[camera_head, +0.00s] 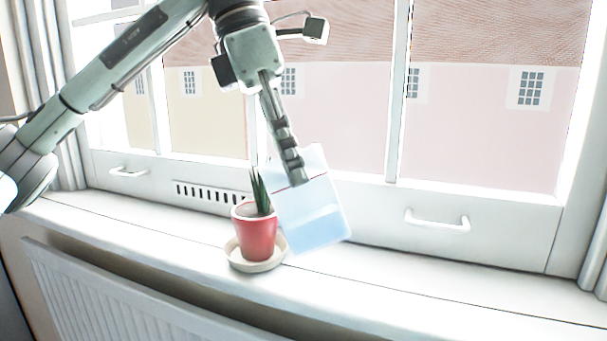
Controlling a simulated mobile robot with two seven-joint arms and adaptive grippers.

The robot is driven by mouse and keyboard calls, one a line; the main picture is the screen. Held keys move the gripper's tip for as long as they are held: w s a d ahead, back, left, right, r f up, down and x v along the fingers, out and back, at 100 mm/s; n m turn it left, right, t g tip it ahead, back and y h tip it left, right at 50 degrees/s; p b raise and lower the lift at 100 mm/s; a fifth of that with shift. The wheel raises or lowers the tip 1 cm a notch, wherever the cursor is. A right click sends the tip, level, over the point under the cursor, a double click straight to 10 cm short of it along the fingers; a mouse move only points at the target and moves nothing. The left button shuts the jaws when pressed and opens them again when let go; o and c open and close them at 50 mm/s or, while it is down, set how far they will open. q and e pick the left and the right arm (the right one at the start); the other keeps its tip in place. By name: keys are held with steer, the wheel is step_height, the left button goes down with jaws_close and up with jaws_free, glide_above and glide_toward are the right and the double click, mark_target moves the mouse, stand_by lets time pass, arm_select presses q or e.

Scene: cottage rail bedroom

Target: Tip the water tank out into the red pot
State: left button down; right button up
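The water tank (318,226) is a clear, boxy container with pale blue water in its lower part. It is tilted, its top leaning left towards the plant. My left gripper (296,170) reaches down from above and is shut on the tank's upper part; the far finger is hidden. The red pot (255,236) stands upright on a cream saucer (238,261) on the windowsill, with a spiky green plant (261,192) in it. The tank is just right of the pot and overlaps its right edge in the picture. My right gripper is out of view.
The white windowsill (420,291) is clear to the right and left of the pot. The window frame with a handle (437,221) and a vent (215,196) stands close behind. A radiator (120,306) is below the sill. Curtains hang at both sides.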

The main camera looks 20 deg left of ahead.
arm_select(q)
steer(key=shift+r, duration=0.1)
steer(key=shift+a+h+b, duration=0.4)
steer(key=shift+b, duration=0.05)
steer(key=shift+a+h+b, duration=0.4)
steer(key=shift+a+h, duration=0.15)
steer(key=shift+h, duration=0.05)
steer(key=shift+a+r, duration=0.25)
